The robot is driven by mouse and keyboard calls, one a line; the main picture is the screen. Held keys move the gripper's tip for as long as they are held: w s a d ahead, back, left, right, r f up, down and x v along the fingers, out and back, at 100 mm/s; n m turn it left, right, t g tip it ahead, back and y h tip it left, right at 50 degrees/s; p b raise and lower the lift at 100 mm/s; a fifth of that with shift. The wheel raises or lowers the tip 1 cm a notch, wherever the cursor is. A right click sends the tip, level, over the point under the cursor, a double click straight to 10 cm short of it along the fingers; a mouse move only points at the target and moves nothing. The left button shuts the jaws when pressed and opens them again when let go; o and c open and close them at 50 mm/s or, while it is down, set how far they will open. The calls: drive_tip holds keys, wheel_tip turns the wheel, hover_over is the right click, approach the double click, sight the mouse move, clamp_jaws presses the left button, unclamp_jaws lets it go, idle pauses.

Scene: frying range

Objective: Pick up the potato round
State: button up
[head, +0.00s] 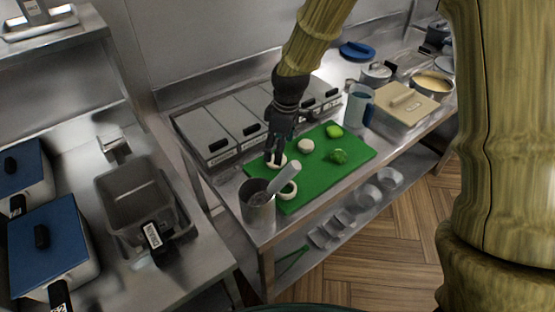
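A green cutting board (355,170) lies on the steel counter. Several pieces are on it. A pale round slice (281,163) lies at its left part, right under my gripper (273,160), which points down with its fingertips at the slice. The fingers partly cover this slice. I cannot tell whether they touch or hold it. Another pale round piece (306,146) lies near the board's middle, and a pale ring-like piece (289,190) lies near the front left, partly behind a handle. I cannot tell for certain which pale piece is the potato round.
A metal cup (257,209) with a pale-handled tool (285,178) stands at the board's front left corner. Green pieces (334,131) (339,156) lie on its right part. Lidded steel containers (206,131) line the back. A blue-grey jug (357,105) and beige-lidded box (405,105) stand right.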

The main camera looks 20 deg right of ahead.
drive_tip(key=shift+a+f+p, duration=0.1)
drive_tip(key=shift+f+p, duration=0.5)
drive_tip(key=shift+f, duration=1.45)
drive_tip(key=c, duration=0.9)
